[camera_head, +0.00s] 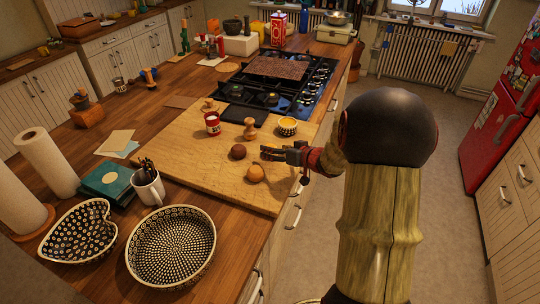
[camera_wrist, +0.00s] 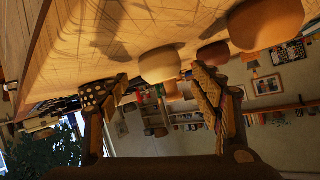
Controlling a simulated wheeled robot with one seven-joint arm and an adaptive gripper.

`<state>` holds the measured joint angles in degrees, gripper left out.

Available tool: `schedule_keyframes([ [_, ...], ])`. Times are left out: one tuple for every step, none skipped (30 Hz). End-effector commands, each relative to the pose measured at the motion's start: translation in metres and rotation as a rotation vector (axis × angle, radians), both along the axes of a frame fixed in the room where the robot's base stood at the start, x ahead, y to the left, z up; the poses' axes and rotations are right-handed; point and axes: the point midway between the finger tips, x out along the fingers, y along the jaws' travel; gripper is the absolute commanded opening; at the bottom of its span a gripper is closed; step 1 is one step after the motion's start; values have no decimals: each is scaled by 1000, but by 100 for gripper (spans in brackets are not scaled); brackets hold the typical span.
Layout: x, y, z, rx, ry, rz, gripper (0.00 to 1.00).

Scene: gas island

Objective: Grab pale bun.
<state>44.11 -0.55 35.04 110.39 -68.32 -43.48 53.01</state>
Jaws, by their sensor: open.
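The pale bun (camera_head: 256,173) is round and golden and sits on the wooden board near its front edge. A dark brown bun (camera_head: 238,151) sits behind it, slightly left. My gripper (camera_head: 266,152) is open and empty over the board, pointing left, beyond the pale bun and right of the dark one. In the tilted, inverted wrist view, the pale bun seems to be the large golden shape (camera_wrist: 265,22) at upper right, outside the fingers. The dark bun (camera_wrist: 213,53) is beside the right finger. A paler rounded thing (camera_wrist: 160,64), perhaps the wooden knob, shows between the fingers.
The wooden knob (camera_head: 249,130), a patterned cup (camera_head: 288,127) and a red tin (camera_head: 212,123) stand farther back on the board (camera_head: 190,160). The stove (camera_head: 275,85) lies beyond. A patterned bowl (camera_head: 171,247) and a white mug (camera_head: 148,188) are left of the front. The board's left half is mostly bare.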

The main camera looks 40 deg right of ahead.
Motion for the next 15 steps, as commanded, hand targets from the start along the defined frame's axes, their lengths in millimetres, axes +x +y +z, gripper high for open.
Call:
schedule_keyframes([
  [6, 1, -7, 0, 1, 2, 65],
  [9, 0, -9, 0, 2, 1, 65],
  [13, 1, -10, 0, 2, 1, 65],
  [15, 1, -10, 0, 1, 0, 65],
  [16, 1, -10, 0, 1, -1, 65],
  [18, 1, -10, 0, 0, -1, 65],
  [18, 0, -10, 0, 0, -1, 65],
  [18, 0, -10, 0, 0, -1, 65],
  [18, 0, -10, 0, 0, -1, 65],
  [18, 0, -9, 0, 0, -1, 65],
  [18, 0, -9, 0, 0, -1, 65],
  [18, 0, -9, 0, 0, -1, 65],
  [18, 0, -9, -1, 1, -2, 64],
  [18, 0, -9, -1, 1, -2, 62],
  [18, 0, -9, 0, 0, -1, 60],
])
